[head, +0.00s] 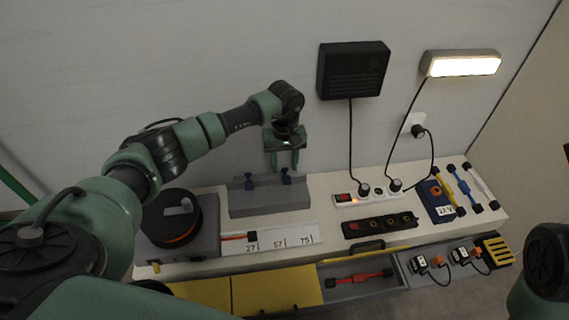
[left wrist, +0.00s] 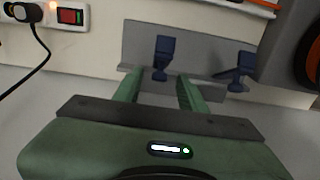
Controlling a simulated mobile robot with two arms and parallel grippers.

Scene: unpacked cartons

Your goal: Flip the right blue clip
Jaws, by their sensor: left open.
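Two blue clips stand on a grey stepped block at the back of the bench. The right blue clip (head: 286,176) shows in the left wrist view (left wrist: 161,58) near the centre, looking upright. The left blue clip (head: 249,181) is at the right of the left wrist view (left wrist: 240,70). My left gripper (head: 284,161) hangs pointing down just above the right clip. Its fingers (left wrist: 158,82) are open, one to each side of that clip in the wrist view, with nothing seen held. Whether they touch the clip I cannot tell. My right gripper is not visible.
The grey block (head: 262,203) stands behind a numbered white strip (head: 294,238) and right of a black round device (head: 172,218). A white power strip (head: 348,200) with plugs and cords lies to the right. An open drawer (head: 341,292) is in front.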

